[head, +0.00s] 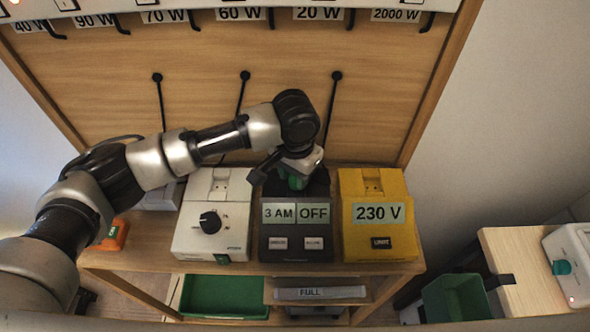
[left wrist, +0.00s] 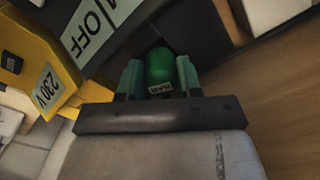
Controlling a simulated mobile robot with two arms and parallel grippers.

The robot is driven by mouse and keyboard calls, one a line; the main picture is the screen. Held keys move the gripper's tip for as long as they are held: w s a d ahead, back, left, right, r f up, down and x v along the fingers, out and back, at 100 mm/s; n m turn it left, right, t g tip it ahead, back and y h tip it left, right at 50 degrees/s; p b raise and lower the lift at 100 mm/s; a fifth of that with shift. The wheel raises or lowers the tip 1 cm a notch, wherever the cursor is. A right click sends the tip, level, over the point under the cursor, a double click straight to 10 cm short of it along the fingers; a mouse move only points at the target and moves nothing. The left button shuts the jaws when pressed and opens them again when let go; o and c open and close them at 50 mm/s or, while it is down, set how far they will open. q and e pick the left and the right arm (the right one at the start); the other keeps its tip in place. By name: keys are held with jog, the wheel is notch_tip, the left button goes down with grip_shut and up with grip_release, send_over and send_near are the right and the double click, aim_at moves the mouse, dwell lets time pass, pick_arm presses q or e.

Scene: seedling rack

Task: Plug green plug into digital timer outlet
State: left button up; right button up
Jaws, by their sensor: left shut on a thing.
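The digital timer (head: 296,244) is the dark box on the shelf, with labels reading "3 AM" and "OFF" and two small buttons. My left gripper (head: 293,178) is over the back part of the timer, where the outlet is hidden beneath it. In the left wrist view my left gripper (left wrist: 158,78) is shut on the green plug (left wrist: 160,66), which has a small white label. The plug is against or just above the dark timer housing; I cannot tell whether it is seated. The timer's "OFF" label (left wrist: 90,35) also shows there. My right gripper is not in view.
A white dial box (head: 212,230) stands left of the timer and a yellow 230 V box (head: 378,238) right of it, both close by. A wooden back panel (head: 200,90) with hanging black cords rises behind. Green bins (head: 225,296) sit below.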

pick_arm(q)
jog(key=shift+f, duration=0.35)
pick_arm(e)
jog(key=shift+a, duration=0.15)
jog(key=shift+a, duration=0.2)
pick_arm(q)
jog(key=o, duration=1)
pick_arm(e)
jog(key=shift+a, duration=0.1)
pick_arm(q)
notch_tip(320, 180, up, 11)
jog(key=shift+f+b, duration=0.1)
jog(key=shift+b, duration=0.7)
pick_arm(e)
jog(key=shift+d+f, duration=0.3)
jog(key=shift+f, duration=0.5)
